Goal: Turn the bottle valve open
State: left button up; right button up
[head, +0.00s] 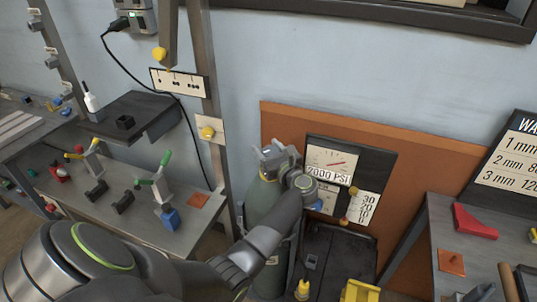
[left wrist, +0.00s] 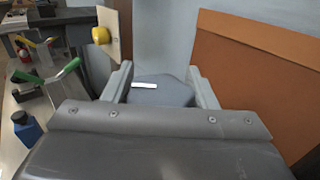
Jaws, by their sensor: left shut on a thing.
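The green gas bottle (head: 263,203) stands upright against the orange-brown board, partly hidden behind my left arm. My left gripper (head: 278,160) is at the top of the bottle and covers most of the valve from the head view. In the left wrist view, its two fingers (left wrist: 160,80) stand on either side of the grey-blue valve handwheel (left wrist: 172,98), which has a white stripe lying nearly level across it. The gripper is shut on this handwheel. My right gripper is in neither view.
A gauge panel marked 2000 PSI (head: 333,160) and a flow scale (head: 362,208) stand right of the bottle. A workbench with clamps (head: 150,228) is at left, with a yellow knob (left wrist: 101,35) on a plate nearby. A grey table (head: 460,232) is at right.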

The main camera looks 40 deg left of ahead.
aim_at(268, 147)
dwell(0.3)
pick_arm(q)
jog(key=o, duration=1)
jog(key=shift+c, duration=0.2)
jog(key=shift+r, duration=0.1)
notch_tip(268, 147, up, 10)
jog(key=shift+f+b, duration=0.1)
jog(key=shift+b, duration=0.3)
